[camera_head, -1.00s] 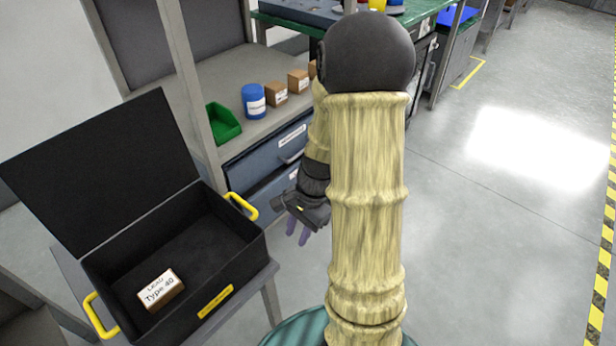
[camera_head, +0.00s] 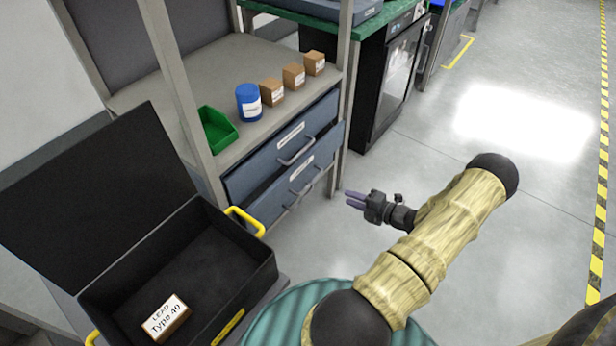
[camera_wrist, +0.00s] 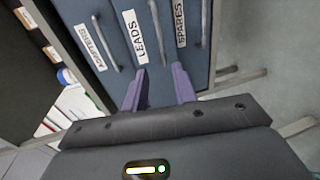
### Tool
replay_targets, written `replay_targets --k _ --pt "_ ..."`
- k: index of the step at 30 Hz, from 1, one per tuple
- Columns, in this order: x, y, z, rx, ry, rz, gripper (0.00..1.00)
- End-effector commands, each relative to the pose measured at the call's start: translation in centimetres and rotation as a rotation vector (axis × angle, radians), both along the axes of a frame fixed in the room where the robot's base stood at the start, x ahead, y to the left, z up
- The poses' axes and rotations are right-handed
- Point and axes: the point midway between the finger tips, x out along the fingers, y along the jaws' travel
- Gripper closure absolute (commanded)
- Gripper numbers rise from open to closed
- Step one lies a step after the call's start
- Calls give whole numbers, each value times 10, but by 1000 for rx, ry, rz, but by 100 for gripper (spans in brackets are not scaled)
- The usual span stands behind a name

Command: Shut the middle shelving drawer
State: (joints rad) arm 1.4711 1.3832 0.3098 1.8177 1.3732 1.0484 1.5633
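The shelving unit's drawers have blue-grey fronts with labels and bar handles. The middle drawer (camera_head: 275,203), below the top drawer (camera_head: 265,168), stands out a little; a dark gap shows above its front. In the wrist view the fronts appear turned sideways: ADAPTERS (camera_wrist: 84,35), the middle drawer, LEADS (camera_wrist: 122,50), and SPARES (camera_wrist: 178,50). My gripper (camera_head: 352,200) is to the right of the drawers, pointing at them, apart from the fronts in the head view. In the wrist view its two purple fingers (camera_wrist: 160,75) are spread, with nothing between them.
A black open case (camera_head: 215,255) with yellow handles holds a box labelled LEAD Type 40 (camera_head: 165,318). Above the drawers are a green bin (camera_head: 216,130), a blue can (camera_head: 248,102) and several brown boxes (camera_head: 293,76). A shelf post (camera_head: 343,110) stands beside the drawers. The floor (camera_head: 450,150) to the right is clear.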

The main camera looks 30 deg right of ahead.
Motion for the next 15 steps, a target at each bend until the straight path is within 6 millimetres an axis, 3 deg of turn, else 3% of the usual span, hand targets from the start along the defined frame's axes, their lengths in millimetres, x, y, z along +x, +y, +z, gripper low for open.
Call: replay_targets --k 15 --pt "2 -6 -4 25 -2 -36 72"
